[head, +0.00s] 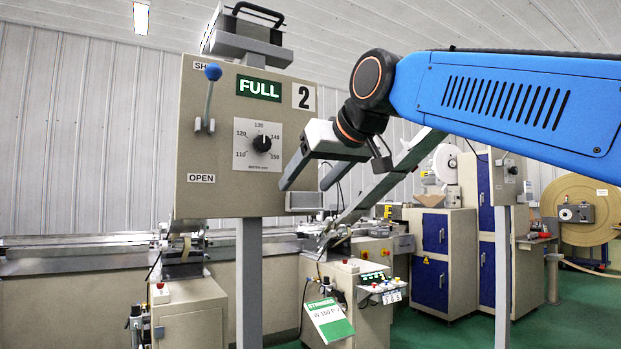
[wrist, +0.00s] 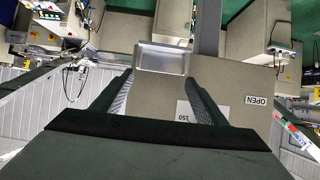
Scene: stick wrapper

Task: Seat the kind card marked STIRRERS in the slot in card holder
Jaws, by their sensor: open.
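A green-headed white sheet (head: 328,320), its heading apparently STIRRERS above "W 150 P 2", hangs tilted at the lower middle of the head view. I cannot tell whether it is the kind card. A shallow grey frame (head: 305,200), which looks like the card holder, sits at the lower right of the beige panel. It also shows in the wrist view (wrist: 162,58), with nothing visible in it. My gripper (head: 303,187) is open and empty, fingers pointing down toward this frame. In the wrist view its fingertips (wrist: 160,78) are spread near the frame, apparently short of it.
The beige panel (head: 215,150) carries a FULL sign, a number 2, a dial (head: 262,143) and a blue-knobbed lever (head: 212,73). Below stand a control box (head: 382,290) and a long machine bed (head: 75,265). Blue-doored cabinets (head: 435,235) stand at right. Green floor is open at lower right.

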